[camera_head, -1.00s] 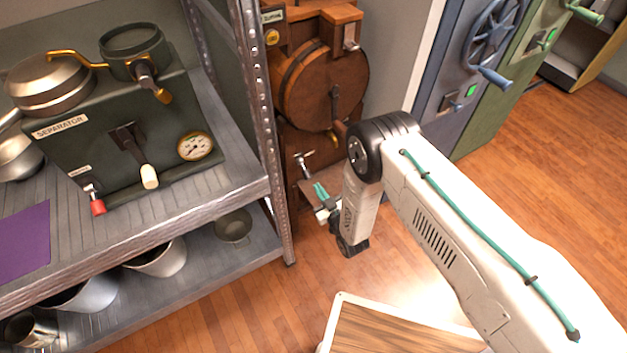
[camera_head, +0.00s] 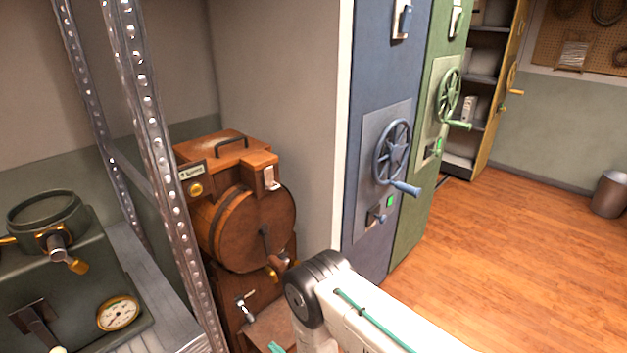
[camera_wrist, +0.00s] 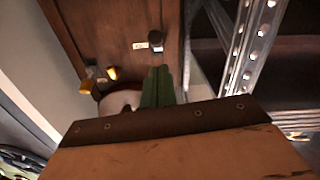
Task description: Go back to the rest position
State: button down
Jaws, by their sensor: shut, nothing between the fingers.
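My gripper (camera_head: 276,347) shows only as a small teal tip at the bottom edge of the head view, left of my white arm. In the wrist view my gripper (camera_wrist: 158,88) has its green fingers side by side, shut and empty. It is by the brown wooden churn-like machine (camera_head: 245,228), in front of its lower part. A wooden surface with a dark riveted edge (camera_wrist: 160,125) lies in front of the fingers in the wrist view. Whether the fingers touch it I cannot tell. Most of the wrist is out of the head view.
A metal shelf post (camera_head: 160,150) and a dark green separator (camera_head: 75,285) stand at the left. A blue cabinet (camera_head: 365,120) and a green cabinet (camera_head: 425,150) with handwheels stand behind my arm. Wooden floor (camera_head: 500,260) is open at the right, with a grey bin (camera_head: 609,194) far off.

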jog(key=s+d+f+g+h, duration=0.3)
jog(key=f+g+h, duration=0.1)
jog(key=f, duration=0.4)
jog(key=d+r+m+g+h, duration=0.25)
jog(key=d+r, duration=0.35)
jog(key=r, duration=0.4)
jog(key=d+r+m+g+h, duration=0.1)
jog(key=d+r+g+h, duration=0.3)
jog(key=r, duration=0.7)
jog(key=d+r+m+g+h, duration=0.1)
jog(key=d+r+g+h, duration=0.1)
jog(key=d+r, duration=0.65)
jog(key=s+d+r+m, duration=0.2)
jog(key=s+d+r, duration=0.4)
jog(key=r, duration=0.6)
jog(key=s+d+r+m+t, duration=0.1)
jog(key=s+d+r+m, duration=0.1)
jog(key=s+d+r, duration=0.4)
jog(key=s+d+r+m+t, duration=0.1)
jog(key=s+d+r+m, duration=0.1)
jog(key=s+d+r, duration=0.4)
jog(key=s+r, duration=0.2)
jog(key=r, duration=0.4)
jog(key=s+r, duration=0.3)
jog(key=r, duration=0.3)
jog(key=shift+s+d+r, duration=0.2)
jog(key=shift+s+r, duration=0.15)
jog(key=shift+r, duration=0.05)
